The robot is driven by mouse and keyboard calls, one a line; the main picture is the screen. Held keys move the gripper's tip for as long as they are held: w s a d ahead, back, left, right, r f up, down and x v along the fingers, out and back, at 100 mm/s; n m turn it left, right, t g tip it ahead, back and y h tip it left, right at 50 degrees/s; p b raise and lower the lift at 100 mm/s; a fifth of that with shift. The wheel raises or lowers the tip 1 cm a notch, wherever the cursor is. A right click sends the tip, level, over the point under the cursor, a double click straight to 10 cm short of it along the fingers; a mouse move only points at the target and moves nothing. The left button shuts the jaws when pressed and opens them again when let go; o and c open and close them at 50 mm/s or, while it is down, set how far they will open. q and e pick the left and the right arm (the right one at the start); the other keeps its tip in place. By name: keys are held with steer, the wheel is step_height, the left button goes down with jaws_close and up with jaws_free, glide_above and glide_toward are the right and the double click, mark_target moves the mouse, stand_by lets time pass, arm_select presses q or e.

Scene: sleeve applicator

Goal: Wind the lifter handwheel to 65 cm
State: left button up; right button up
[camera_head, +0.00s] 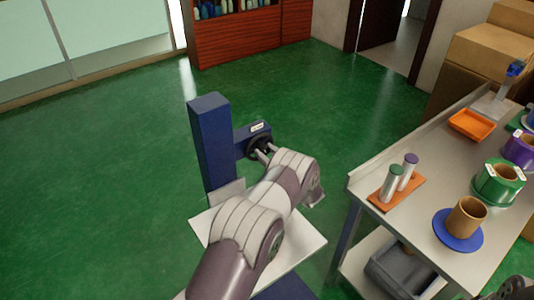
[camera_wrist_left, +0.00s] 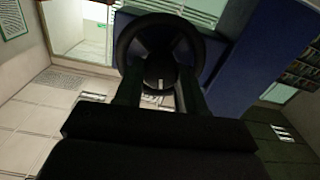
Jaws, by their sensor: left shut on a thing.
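The lifter has an upright blue column (camera_head: 208,140) and a pale platform (camera_head: 305,240), largely hidden by my left arm. A blue arm off the column carries a small white label (camera_head: 257,127), too small to read. The dark handwheel (camera_head: 253,146) sits below it, partly hidden; in the left wrist view the handwheel (camera_wrist_left: 125,40) is a black ring with a hub and a pale mark. My left gripper (camera_head: 265,152) reaches it from the front. In the left wrist view its fingers (camera_wrist_left: 160,88) are shut on the handwheel, one on each side of the hub.
A grey table (camera_head: 355,186) stands at the right with an orange tray (camera_head: 472,124), a stand with two capped cylinders (camera_head: 395,184), green (camera_head: 498,183) and purple spools (camera_head: 520,150), and a brown roll (camera_head: 466,217) on a blue disc. Cardboard boxes (camera_head: 490,55) stand behind. Green floor is clear at left.

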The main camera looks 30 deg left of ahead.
arm_select(q)
steer(key=n+b, duration=0.2)
steer(key=shift+f+b, duration=0.25)
steer(key=shift+b, duration=0.05)
steer(key=n+b, duration=0.3)
steer(key=shift+n, duration=0.3)
steer(key=shift+r+n+b, duration=0.15)
steer(key=shift+n+b, duration=0.45)
steer(key=o, duration=1.1)
steer(key=shift+c, duration=0.2)
